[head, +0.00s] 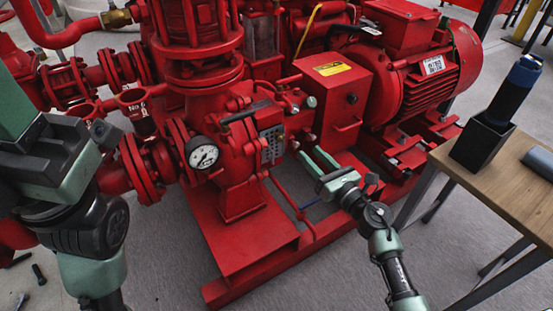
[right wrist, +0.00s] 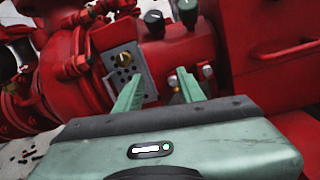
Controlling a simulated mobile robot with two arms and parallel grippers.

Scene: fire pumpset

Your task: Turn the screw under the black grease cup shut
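The black grease cup (right wrist: 154,20) stands on the red pump housing in the right wrist view, left of a grey-green cup (right wrist: 187,10). The grey-green cup also shows in the head view (head: 311,102). Below the cups, a small screw with a pale end (right wrist: 173,82) shows between my finger tips, close to the right finger. My right gripper (head: 313,153) is open and empty in front of the housing, and its two green fingers also show in the right wrist view (right wrist: 158,88). I cannot tell whether a finger touches the screw. My left gripper's fingers are not visible.
A pressure gauge (head: 203,154) and a perforated plate (head: 272,144) are on the pump, left of the right gripper. The red motor (head: 437,70) is behind right. A wooden table (head: 490,175) with a black holder (head: 481,146) stands at right. The floor in front is open.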

